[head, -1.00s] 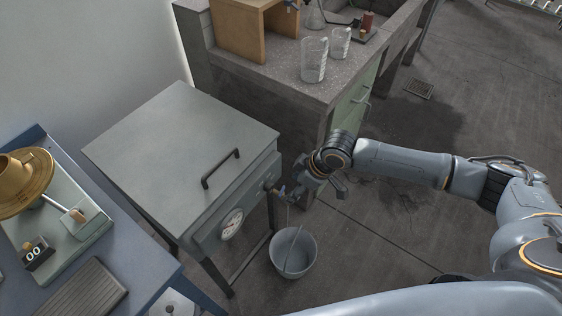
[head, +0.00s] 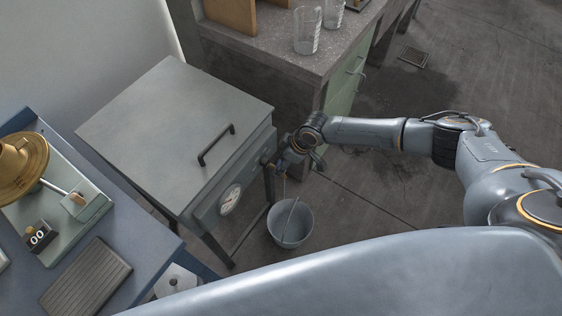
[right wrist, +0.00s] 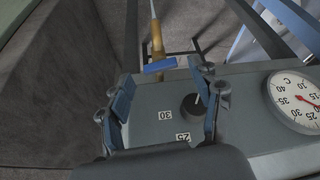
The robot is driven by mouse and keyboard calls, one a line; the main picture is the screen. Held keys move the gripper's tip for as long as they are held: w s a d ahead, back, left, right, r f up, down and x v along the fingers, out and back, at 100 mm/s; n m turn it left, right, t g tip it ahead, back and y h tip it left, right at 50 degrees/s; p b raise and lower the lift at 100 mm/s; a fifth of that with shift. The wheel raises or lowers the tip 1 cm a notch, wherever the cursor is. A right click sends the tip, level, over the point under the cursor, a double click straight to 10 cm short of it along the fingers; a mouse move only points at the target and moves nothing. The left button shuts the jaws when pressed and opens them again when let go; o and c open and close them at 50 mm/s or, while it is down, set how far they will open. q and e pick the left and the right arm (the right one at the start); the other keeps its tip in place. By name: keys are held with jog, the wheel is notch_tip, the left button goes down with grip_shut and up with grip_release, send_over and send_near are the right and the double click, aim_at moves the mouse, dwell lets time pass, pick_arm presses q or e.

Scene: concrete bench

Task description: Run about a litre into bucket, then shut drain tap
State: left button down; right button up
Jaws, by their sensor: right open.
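The drain tap sits low on the front of the grey lidded bath (head: 170,115). In the right wrist view its brass body (right wrist: 157,38) and blue lever (right wrist: 160,65) show clearly, with the lever lying across the body. My right gripper (right wrist: 163,92) is open, its fingers on either side of the lever's line and the lever just beyond the tips, apparently not touching. In the head view the right gripper (head: 283,163) hides most of the tap. The grey bucket (head: 290,228) stands on the floor below. A thin pale line drops from the tap towards it, like a stream; the level is unclear.
A black knob (right wrist: 193,107) and a round dial (right wrist: 297,98) are beside the gripper on the bath front. A stone bench with a glass beaker (head: 307,32) stands behind. A blue table (head: 140,250) is at left. Open floor lies right of the bucket.

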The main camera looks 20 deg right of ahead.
jog(key=shift+w+a+f, duration=0.15)
jog(key=shift+a+f, duration=0.05)
jog(key=shift+f, duration=0.4)
jog(key=c, duration=1.1)
jog(key=m+p, duration=0.1)
jog(key=p, duration=0.2)
jog(key=shift+s+a+r+m, duration=0.1)
jog(key=shift+s+r+m, duration=0.1)
jog(key=shift+r+m, duration=0.15)
jog(key=shift+c, duration=0.2)
jog(key=shift+f+m+t+h+p, duration=0.1)
jog(key=shift+m+t+h+p, duration=0.2)
jog(key=shift+m, duration=0.05)
jog(key=shift+w+f+m, duration=0.1)
jog(key=shift+f+m, duration=0.05)
jog(key=shift+m, duration=0.15)
